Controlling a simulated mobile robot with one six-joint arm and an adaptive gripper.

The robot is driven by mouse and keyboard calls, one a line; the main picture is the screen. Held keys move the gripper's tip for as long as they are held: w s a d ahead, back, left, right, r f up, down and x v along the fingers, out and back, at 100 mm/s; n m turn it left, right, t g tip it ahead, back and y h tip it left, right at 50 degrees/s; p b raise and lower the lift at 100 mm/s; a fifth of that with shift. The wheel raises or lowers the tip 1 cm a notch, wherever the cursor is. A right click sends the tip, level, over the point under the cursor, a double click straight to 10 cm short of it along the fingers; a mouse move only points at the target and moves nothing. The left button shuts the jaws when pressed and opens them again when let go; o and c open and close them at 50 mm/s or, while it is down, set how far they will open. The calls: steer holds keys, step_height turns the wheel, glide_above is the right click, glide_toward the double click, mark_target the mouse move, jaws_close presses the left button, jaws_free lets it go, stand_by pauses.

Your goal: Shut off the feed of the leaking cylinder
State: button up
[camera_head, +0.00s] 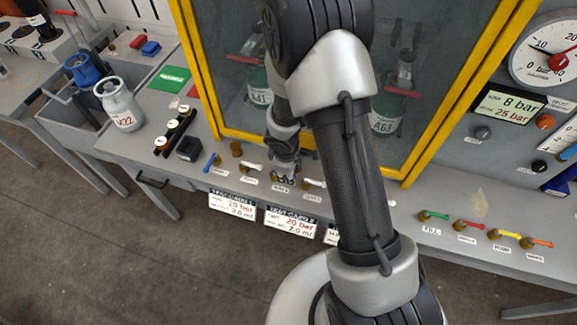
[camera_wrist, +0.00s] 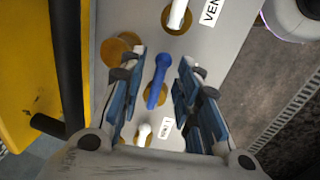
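Two green cylinders, A41 (camera_head: 258,97) and A63 (camera_head: 384,124), stand behind the glass of the yellow-framed cabinet (camera_head: 211,98). No leak can be made out on either. A row of small valves runs along the ledge below, with a blue handle (camera_head: 212,162) at the left and white handles (camera_head: 250,168) (camera_head: 313,184) further right. My gripper (camera_head: 285,176) is low over this row between the two white handles. In the wrist view its fingers are open on either side of a blue handle (camera_wrist: 157,80), with gaps visible and no clear contact. My arm hides part of the row.
Signs (camera_head: 232,204) hang from the ledge's front edge. Coloured valves (camera_head: 432,216) and a pressure gauge (camera_head: 548,55) are at the right. A white cylinder (camera_head: 119,104) stands at the left. In the wrist view, white handles (camera_wrist: 177,14) (camera_wrist: 144,131) flank the blue one closely.

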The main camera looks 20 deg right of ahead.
step_height(320, 180, up, 12)
steer(key=s+a, duration=0.1)
steer(key=s, duration=0.1)
steer(key=shift+a+f, duration=0.15)
steer(key=shift+f, duration=0.05)
stand_by(0.5)
steer(key=s+r+m+t+y, duration=0.1)
steer(key=s+r+m+t, duration=0.1)
steer(key=s+r+m, duration=0.9)
steer(key=s+r, duration=0.8)
steer(key=r, duration=0.3)
steer(key=shift+s+a+t, duration=0.25)
steer(key=shift+a+t, duration=0.1)
steer(key=shift+t, duration=0.05)
stand_by(4.0)
